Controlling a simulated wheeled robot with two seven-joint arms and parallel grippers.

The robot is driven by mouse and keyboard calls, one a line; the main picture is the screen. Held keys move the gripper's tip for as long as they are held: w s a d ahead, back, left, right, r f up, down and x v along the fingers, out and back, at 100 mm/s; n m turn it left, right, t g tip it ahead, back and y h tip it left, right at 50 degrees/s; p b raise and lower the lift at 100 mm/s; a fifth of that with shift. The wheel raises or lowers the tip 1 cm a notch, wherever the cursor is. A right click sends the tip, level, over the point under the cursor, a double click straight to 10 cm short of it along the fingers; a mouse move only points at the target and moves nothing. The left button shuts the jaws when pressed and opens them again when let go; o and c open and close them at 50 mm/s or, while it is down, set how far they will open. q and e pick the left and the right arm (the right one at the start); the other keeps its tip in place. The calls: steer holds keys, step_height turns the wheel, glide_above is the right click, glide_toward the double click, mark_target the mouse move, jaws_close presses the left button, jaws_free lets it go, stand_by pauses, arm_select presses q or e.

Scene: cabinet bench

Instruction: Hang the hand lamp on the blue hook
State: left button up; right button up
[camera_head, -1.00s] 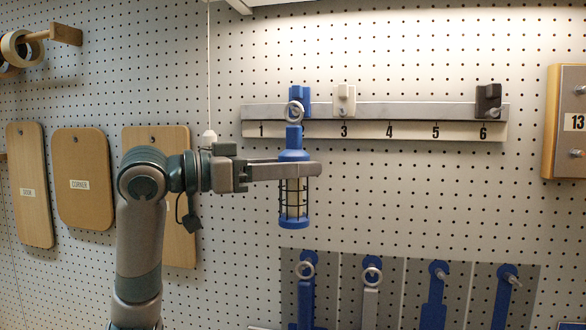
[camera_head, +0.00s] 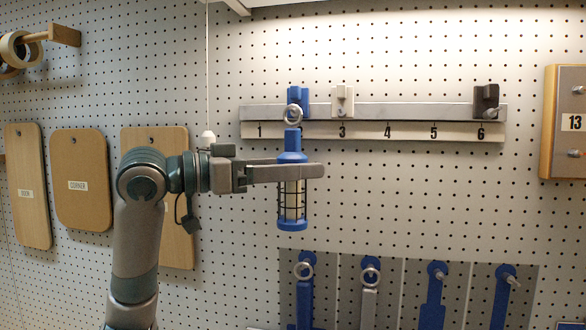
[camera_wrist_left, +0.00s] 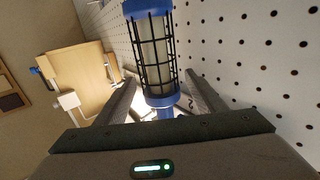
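The hand lamp (camera_head: 292,204) has a blue cap and base, a dark wire cage and a metal ring on top. It hangs upright in my left gripper (camera_head: 318,170), whose fingers close around it just below the blue cap. The lamp's cage also shows between the fingers in the left wrist view (camera_wrist_left: 153,60). The blue hook (camera_head: 298,97) is on the rail above number 2. The lamp's ring overlaps the lower part of the hook in the head view; I cannot tell whether it is on the peg. My right gripper is out of view.
The numbered rail (camera_head: 420,111) also carries a white hook (camera_head: 342,100) at 3 and a dark hook (camera_head: 486,100) at 6. Blue and grey tools (camera_head: 437,300) hang below. Wooden boards (camera_head: 84,185) hang at the left. A pull cord (camera_head: 208,135) hangs behind my left arm.

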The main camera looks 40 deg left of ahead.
arm_select(q)
steer(key=shift+f, duration=0.1)
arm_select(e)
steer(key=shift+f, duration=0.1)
arm_select(q)
steer(key=shift+s+a+b, duration=0.3)
steer(key=shift+s+b, duration=0.15)
steer(key=shift+s, duration=0.05)
arm_select(e)
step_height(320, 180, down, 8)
steer(key=b, duration=0.7)
arm_select(q)
steer(key=b+v, duration=0.1)
steer(key=v, duration=1.5)
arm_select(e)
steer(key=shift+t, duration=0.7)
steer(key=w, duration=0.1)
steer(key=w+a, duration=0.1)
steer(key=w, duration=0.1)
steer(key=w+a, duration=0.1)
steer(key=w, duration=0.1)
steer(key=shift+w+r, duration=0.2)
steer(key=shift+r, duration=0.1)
arm_select(q)
steer(key=shift+s, duration=0.15)
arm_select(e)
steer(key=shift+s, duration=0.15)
